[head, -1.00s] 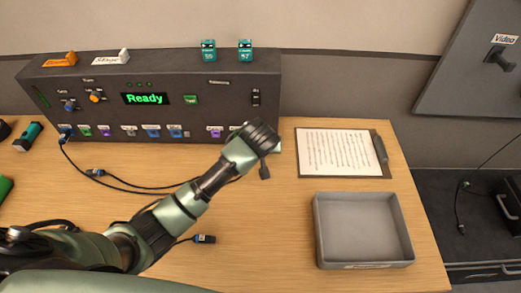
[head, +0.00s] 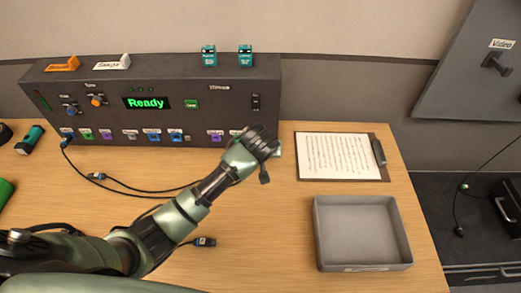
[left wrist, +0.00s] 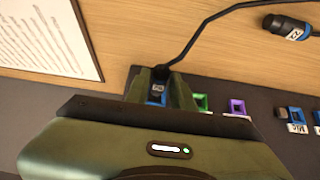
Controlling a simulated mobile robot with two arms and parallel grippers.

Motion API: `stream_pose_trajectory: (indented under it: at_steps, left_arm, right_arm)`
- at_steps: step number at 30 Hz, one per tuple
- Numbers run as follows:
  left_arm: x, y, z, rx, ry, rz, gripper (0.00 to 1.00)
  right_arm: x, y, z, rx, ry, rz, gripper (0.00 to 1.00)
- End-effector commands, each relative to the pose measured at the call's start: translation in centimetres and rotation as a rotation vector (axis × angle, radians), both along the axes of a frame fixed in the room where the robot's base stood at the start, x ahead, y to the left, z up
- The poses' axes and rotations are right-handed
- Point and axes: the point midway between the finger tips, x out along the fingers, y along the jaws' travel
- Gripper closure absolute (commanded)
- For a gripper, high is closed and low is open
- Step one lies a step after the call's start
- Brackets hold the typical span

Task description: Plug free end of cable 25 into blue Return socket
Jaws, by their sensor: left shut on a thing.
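My left gripper (left wrist: 157,88) is shut on a black cable plug (left wrist: 158,84) with a white label; its number is too small to read surely. The cable (left wrist: 188,46) runs from the plug out over the table. A blue socket part (left wrist: 155,100) shows right at the plug's tip, between the fingers. The fingers hide how far the plug sits in it. In the head view my left gripper (head: 263,146) is at the right end of the dark console (head: 150,92) and hides the sockets there. My right gripper is not in view.
Loose plugs lie on the table (head: 270,240), one front centre (head: 205,241) and one at left (head: 97,176). A plug (head: 65,141) is in the console's leftmost socket. A clipboard (head: 342,157) and an empty grey tray (head: 362,232) lie at right.

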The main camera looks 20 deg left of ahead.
Motion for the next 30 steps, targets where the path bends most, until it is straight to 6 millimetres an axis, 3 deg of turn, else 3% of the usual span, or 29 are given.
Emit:
stream_pose_trajectory:
  at_steps: [30]
  left_arm:
    - [0.89,0.25,0.02,0.000,-0.001,0.000,1.00]
  right_arm:
    - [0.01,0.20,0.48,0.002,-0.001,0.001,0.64]
